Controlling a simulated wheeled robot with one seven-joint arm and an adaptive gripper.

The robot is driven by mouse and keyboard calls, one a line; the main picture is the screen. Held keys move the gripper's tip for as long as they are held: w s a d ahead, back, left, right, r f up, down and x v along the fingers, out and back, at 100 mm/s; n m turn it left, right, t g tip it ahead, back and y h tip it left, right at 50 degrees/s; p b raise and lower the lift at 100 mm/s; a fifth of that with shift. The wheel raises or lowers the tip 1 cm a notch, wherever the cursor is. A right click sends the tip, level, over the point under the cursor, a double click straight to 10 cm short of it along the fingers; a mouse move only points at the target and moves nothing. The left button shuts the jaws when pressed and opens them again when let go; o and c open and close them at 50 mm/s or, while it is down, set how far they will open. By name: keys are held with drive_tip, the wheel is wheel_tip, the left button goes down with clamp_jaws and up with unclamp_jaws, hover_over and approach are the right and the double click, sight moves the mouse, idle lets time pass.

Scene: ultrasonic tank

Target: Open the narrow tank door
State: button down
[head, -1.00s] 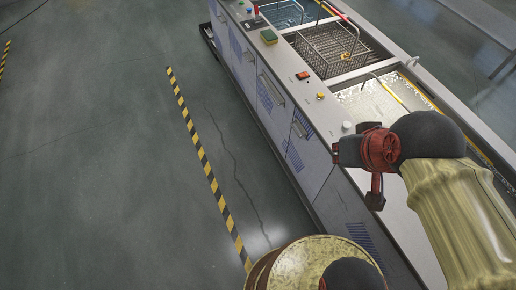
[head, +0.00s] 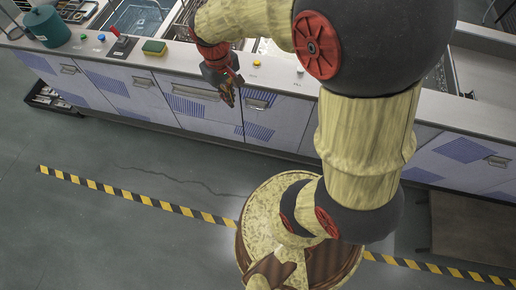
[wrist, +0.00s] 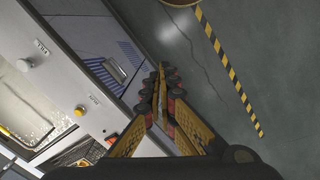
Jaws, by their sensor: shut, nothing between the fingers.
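The narrow door (head: 285,118) is a pale panel with blue vent slats in the tank bench's front. It looks shut, flush with its neighbours. Its bar handle (head: 258,100) is near the top left; in the wrist view the handle (wrist: 115,68) lies left of my fingertips. My gripper (head: 231,101) is shut and empty, pointing down in front of the bench, just left of that handle in the head view. In the wrist view my gripper's fingers (wrist: 160,78) meet at the tips, apart from the handle. Contact with the bench front cannot be told.
Other doors with handles (head: 195,92) run along the bench. On its top are a yellow button (head: 256,61), white knob (head: 300,70), sponge (head: 154,47) and green container (head: 46,27). The floor in front is open, with a striped line (head: 140,198).

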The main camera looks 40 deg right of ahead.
drive_tip(key=d+f+g, duration=0.2)
drive_tip(key=f, duration=0.9)
drive_tip(key=d+f+g, duration=0.2)
drive_tip(key=f, duration=0.9)
drive_tip(key=s+d+f+b, duration=0.1)
drive_tip(key=s+f+b, duration=0.2)
drive_tip(key=s+f, duration=0.5)
drive_tip(key=shift+s+d+f+n+b, duration=0.15)
drive_tip(key=shift+d+f+n+b, duration=0.1)
drive_tip(key=shift+f+n+b, duration=0.25)
